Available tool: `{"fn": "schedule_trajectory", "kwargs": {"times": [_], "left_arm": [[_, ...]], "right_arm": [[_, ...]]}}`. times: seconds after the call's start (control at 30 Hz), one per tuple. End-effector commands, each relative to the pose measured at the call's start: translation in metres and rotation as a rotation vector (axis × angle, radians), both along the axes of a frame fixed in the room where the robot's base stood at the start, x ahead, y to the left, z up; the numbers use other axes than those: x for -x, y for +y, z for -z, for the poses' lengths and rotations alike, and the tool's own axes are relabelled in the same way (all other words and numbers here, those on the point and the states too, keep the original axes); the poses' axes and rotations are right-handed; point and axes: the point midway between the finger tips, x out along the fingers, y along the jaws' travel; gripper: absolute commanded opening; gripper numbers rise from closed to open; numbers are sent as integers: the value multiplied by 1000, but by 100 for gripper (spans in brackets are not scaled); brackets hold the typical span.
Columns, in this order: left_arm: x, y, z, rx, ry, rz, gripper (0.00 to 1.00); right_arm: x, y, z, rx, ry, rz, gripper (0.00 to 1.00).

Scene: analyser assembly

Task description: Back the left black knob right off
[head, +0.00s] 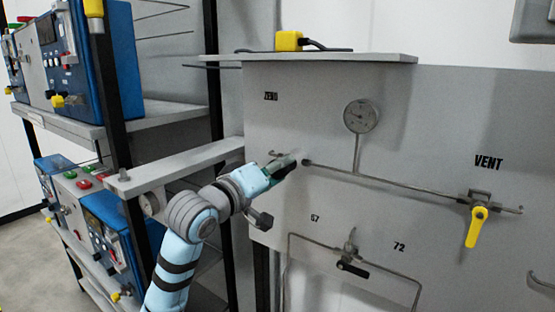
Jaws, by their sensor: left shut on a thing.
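My left arm reaches in from below, and my left gripper (290,163) is at the grey panel (420,110), near the left end of the horizontal pipe. It is shut on the left black knob, which the fingers hide almost wholly. A small dark fitting (306,163) shows just right of the fingertips, at the pipe's end. Whether the knob still touches its stem cannot be seen. My right gripper is not in view.
A round gauge (361,116) stands above the pipe. A yellow valve handle (477,226) is at the right under "VENT". A black-handled valve (352,269) sits lower down. A shelf rack with blue instruments (100,60) stands left, close to my arm.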

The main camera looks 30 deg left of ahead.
Motion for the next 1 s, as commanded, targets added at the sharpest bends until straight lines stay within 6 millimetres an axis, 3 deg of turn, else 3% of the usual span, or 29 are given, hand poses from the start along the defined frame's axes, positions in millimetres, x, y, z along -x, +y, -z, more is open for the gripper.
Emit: {"fn": "schedule_trajectory", "kwargs": {"times": [0.33,1.0], "left_arm": [[0,0,-2,322,47,-1,6],[0,0,0,843,116,0,6]], "right_arm": [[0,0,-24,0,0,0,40],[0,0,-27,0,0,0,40]]}}
